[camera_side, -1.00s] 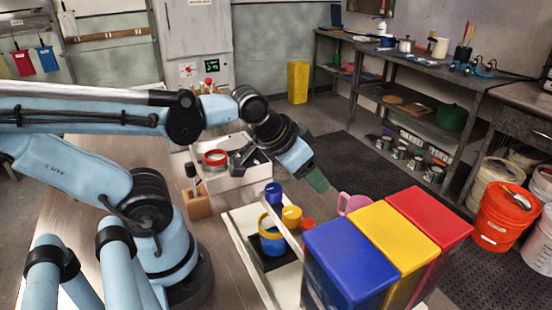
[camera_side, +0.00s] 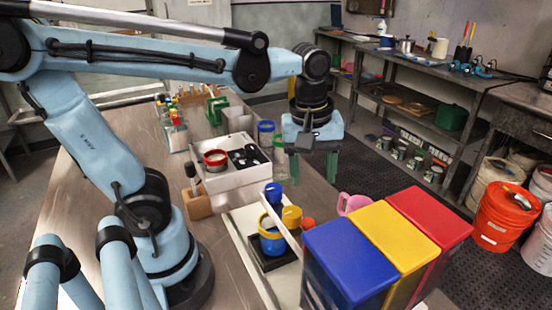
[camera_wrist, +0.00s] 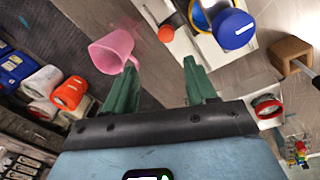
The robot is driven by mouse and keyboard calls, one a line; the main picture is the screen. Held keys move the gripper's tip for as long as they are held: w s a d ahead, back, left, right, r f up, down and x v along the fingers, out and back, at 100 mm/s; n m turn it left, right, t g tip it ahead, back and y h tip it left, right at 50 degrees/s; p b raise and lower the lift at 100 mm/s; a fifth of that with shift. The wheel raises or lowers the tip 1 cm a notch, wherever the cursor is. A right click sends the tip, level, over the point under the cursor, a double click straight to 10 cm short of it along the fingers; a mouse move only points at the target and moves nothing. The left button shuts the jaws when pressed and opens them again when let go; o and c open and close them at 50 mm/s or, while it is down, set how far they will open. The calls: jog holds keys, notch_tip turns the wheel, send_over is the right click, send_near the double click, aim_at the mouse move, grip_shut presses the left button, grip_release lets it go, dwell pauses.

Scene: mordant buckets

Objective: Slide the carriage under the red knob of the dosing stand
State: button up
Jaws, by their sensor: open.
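The dosing stand (camera_side: 245,222) is a white frame on the table with a bar carrying a blue knob (camera_side: 273,190), a yellow knob (camera_side: 291,212) and a red knob (camera_side: 308,223). The red knob is partly hidden in the side view; it also shows in the wrist view (camera_wrist: 166,33). A blue bucket with a yellow rim (camera_side: 271,243) sits on a dark base, apparently the carriage (camera_side: 262,262), near the blue and yellow knobs. Which knob it is under, I cannot tell. My gripper (camera_side: 311,170) points down, green fingers apart and empty, above and behind the stand.
Blue, yellow and red lidded bins (camera_side: 385,240) stand close in front of the stand. A pink cup (camera_side: 352,203) is beside it. A white tray (camera_side: 238,180) with a red-rimmed jar (camera_side: 215,160) lies behind. A wooden block (camera_side: 197,205) stands to the left.

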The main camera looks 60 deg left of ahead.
aim_at(309, 223)
jog(key=shift+d+f+n+g, duration=0.1)
jog(key=shift+f+n+g, duration=0.35)
jog(key=shift+f, duration=2.45)
jog(key=shift+d+f+n+g, duration=0.15)
jog(key=shift+f+n, duration=0.6)
jog(key=shift+f, duration=2.15)
jog(key=shift+a, duration=0.1)
grip_shut()
